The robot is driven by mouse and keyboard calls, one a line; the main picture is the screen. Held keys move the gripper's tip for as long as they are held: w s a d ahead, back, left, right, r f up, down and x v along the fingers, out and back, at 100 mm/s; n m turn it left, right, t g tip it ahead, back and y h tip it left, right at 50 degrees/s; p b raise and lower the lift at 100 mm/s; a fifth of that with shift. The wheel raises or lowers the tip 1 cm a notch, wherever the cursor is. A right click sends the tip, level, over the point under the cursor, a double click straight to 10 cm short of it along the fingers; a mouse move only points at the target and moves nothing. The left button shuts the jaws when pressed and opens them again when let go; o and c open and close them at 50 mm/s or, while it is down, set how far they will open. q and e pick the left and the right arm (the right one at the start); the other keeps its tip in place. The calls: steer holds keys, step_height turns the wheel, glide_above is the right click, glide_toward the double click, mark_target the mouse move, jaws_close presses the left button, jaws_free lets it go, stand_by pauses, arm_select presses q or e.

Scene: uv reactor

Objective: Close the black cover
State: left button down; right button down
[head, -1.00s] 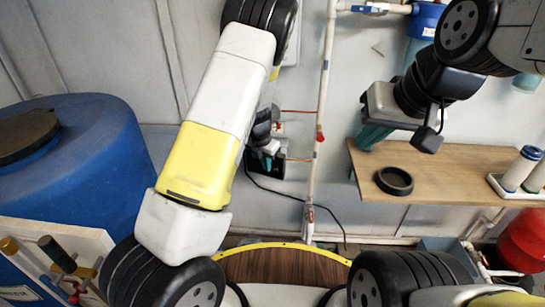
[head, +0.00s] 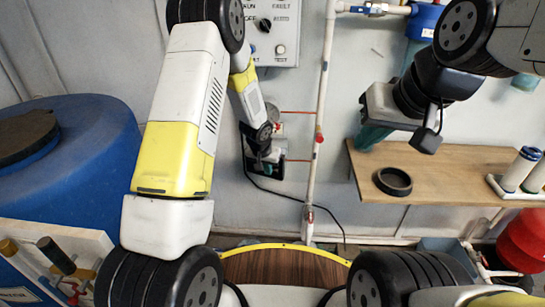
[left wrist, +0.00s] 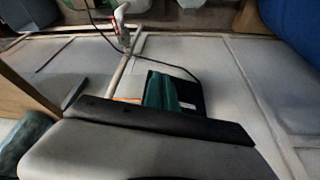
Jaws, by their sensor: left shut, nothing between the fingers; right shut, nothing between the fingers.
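A black panel (head: 270,172), which looks like the cover, is on the wall left of the white vertical pipe, mostly hidden behind my left gripper (head: 262,158). In the left wrist view the black panel (left wrist: 190,92) lies just beyond the teal fingers of my left gripper (left wrist: 161,92). The fingers are shut and empty, in front of it; I cannot tell whether they touch, or how far the cover is open. My right gripper (head: 370,138) is shut and empty, above the left end of the wooden shelf.
A wooden shelf (head: 450,165) at right carries a black ring (head: 393,181) and white cylinders (head: 519,169). A white pipe (head: 325,90) runs down the wall beside a grey control box (head: 270,45). A black cable (head: 290,195) hangs below. A blue tank (head: 75,180) stands at left.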

mark_target(274, 172)
arm_select(q)
steer(key=shift+w+d+f, duration=0.3)
steer(key=shift+w+f, duration=0.85)
steer(key=shift+f, duration=0.15)
steer(key=shift+w+d+f, duration=0.3)
steer(key=shift+w+f, duration=0.85)
steer(key=shift+f, duration=0.2)
steer(key=shift+w+d+f, duration=0.3)
steer(key=shift+w+f, duration=0.85)
steer(key=shift+f, duration=0.15)
steer(key=shift+w, duration=0.1)
steer(key=shift+w+d+n+y, duration=0.4)
steer(key=shift+w+d+n, duration=0.55)
steer(key=shift+w, duration=0.25)
steer(key=shift+w+d+n+y, duration=0.4)
steer(key=shift+w+d+n, duration=0.4)
steer(key=shift+w+n, duration=0.3)
steer(key=shift+w+r, duration=0.1)
